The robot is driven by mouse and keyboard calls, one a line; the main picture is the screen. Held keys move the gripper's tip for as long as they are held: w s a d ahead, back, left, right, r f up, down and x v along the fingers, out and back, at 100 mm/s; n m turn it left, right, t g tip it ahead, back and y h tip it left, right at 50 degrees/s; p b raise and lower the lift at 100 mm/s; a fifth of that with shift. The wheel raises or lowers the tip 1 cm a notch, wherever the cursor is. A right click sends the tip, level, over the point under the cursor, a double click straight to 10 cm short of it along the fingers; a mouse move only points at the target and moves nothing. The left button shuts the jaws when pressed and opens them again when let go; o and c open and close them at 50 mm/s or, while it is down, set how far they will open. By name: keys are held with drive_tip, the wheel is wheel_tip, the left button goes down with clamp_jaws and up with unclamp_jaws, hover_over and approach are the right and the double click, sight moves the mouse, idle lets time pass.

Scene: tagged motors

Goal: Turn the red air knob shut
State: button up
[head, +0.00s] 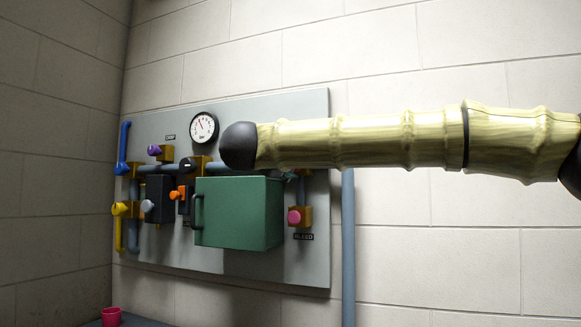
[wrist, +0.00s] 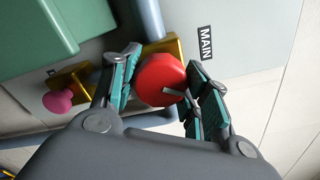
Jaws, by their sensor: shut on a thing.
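The red air knob (wrist: 158,76) shows in the wrist view on a brass valve body (wrist: 172,46), beside a label reading MAIN (wrist: 206,43). It is round, with a grey pointer mark on its face running towards the right. My gripper (wrist: 164,70) has its teal-padded fingers on either side of the knob and is shut on it.
A grey panel (head: 318,250) on the wall carries a gauge (head: 204,128), a green box (head: 240,213), a pink knob (head: 294,217) above a BLEED label, an orange knob (head: 178,193), a purple knob (head: 154,150), and blue (head: 124,145) and yellow (head: 119,225) handles. In the wrist view the green box (wrist: 45,35) lies close left.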

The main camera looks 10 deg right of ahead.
drive_tip(key=n, duration=0.6)
drive_tip(key=shift+d+p, duration=0.15)
drive_tip(key=shift+p, duration=0.25)
drive_tip(key=shift+n, duration=0.3)
drive_tip(key=o, duration=1)
drive_tip(key=shift+w+d, duration=0.1)
drive_tip(key=shift+d, duration=0.15)
drive_tip(key=shift+a, duration=0.4)
drive_tip(key=v, duration=1.1)
drive_tip(key=shift+s, duration=0.35)
